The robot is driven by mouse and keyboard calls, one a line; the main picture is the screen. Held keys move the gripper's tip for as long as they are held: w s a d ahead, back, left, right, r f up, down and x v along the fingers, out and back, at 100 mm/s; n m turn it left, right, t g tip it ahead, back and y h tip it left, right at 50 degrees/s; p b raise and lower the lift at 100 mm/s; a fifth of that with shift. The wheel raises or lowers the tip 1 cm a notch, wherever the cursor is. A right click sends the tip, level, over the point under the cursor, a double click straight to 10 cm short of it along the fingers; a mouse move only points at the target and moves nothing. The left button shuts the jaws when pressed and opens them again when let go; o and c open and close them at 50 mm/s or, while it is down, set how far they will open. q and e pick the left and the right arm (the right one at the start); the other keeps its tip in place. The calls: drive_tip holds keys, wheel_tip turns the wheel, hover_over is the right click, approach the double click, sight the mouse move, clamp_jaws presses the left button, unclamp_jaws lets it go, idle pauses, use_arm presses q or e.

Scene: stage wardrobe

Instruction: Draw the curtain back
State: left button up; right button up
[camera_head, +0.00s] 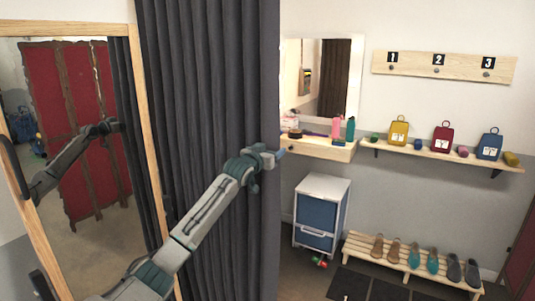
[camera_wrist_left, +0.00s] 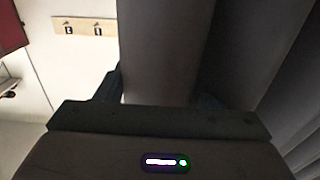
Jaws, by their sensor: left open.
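The dark grey curtain (camera_head: 208,80) hangs in straight pleats from the top of the head view, between the mirror and the vanity. My left gripper (camera_head: 268,154) is at the curtain's right edge, at about mid-height of the picture. In the left wrist view the gripper (camera_wrist_left: 158,92) is open, and a fold of the curtain (camera_wrist_left: 165,45) stands between its fingers. The fingertips are mostly hidden, and I cannot tell whether they touch the cloth. My right gripper is not in view.
A wood-framed mirror (camera_head: 136,110) stands close on the left and reflects my arm and a red screen. Right of the curtain are a vanity shelf (camera_head: 325,150), a drawer unit (camera_head: 320,212), a shelf with bags (camera_head: 440,157) and a shoe rack (camera_head: 400,262).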

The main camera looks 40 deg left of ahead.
use_arm(q)
drive_tip(key=b+v, duration=0.6)
drive_tip(key=v, duration=0.4)
drive_tip(key=shift+s+b, duration=0.3)
drive_tip(key=shift+s, duration=0.05)
drive_tip(key=shift+f, duration=0.1)
